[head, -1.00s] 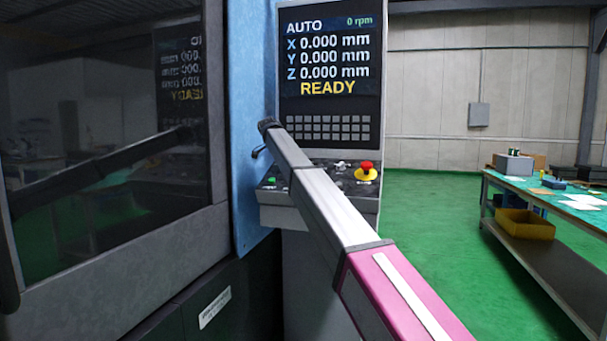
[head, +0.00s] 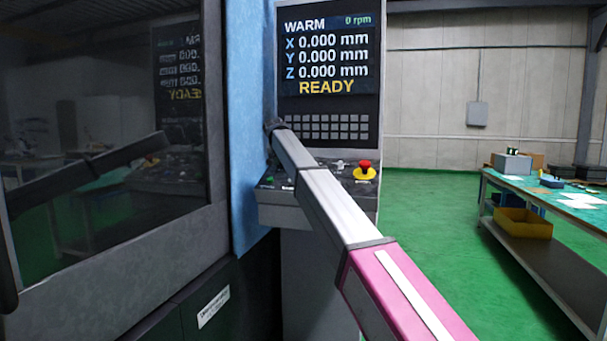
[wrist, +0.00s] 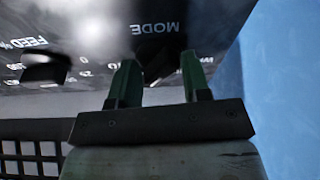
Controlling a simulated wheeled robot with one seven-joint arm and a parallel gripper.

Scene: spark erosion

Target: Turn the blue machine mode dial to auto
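The machine's screen (head: 328,52) reads WARM, with READY below and 0 rpm. In the wrist view the mode dial (wrist: 161,62) is a dark knob beside the MODE lettering. The green fingers of my gripper (wrist: 162,80) stand on either side of the dial and look closed on it, though the contact is dark and partly hidden. The lettering appears upside down there. In the head view my arm crosses in front of the control panel (head: 285,212), and the gripper and dial are hidden.
A feed dial (wrist: 45,70) sits left of the mode dial in the wrist view. A red emergency stop (head: 365,168) on a yellow base is at the panel's right. A workbench (head: 560,203) stands farther right, with green floor between.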

